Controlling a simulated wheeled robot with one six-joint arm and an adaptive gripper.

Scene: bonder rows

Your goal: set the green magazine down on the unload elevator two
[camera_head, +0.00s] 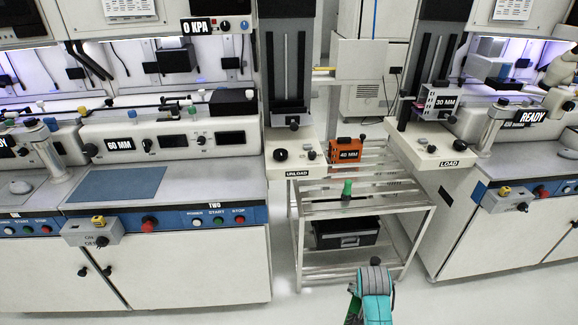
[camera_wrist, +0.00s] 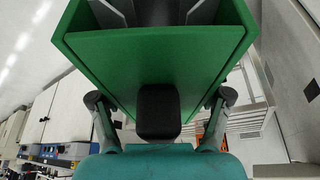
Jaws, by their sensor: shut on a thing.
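The green magazine (camera_wrist: 150,58) fills the upper middle of the wrist view, close to the camera, with its open end at the top. My gripper (camera_wrist: 160,112) is shut on it, with a finger at each side. The unload elevator (camera_head: 292,158), labelled UNLOAD, stands right of the bench marked TWO in the head view. Its pale platform carries a black knob and small buttons, and no magazine shows on it.
An orange 40 MM magazine (camera_head: 347,151) sits on the metal rack (camera_head: 405,200) right of the unload elevator. A green-handled tool (camera_head: 347,188) and a black case (camera_head: 345,233) are on the rack.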

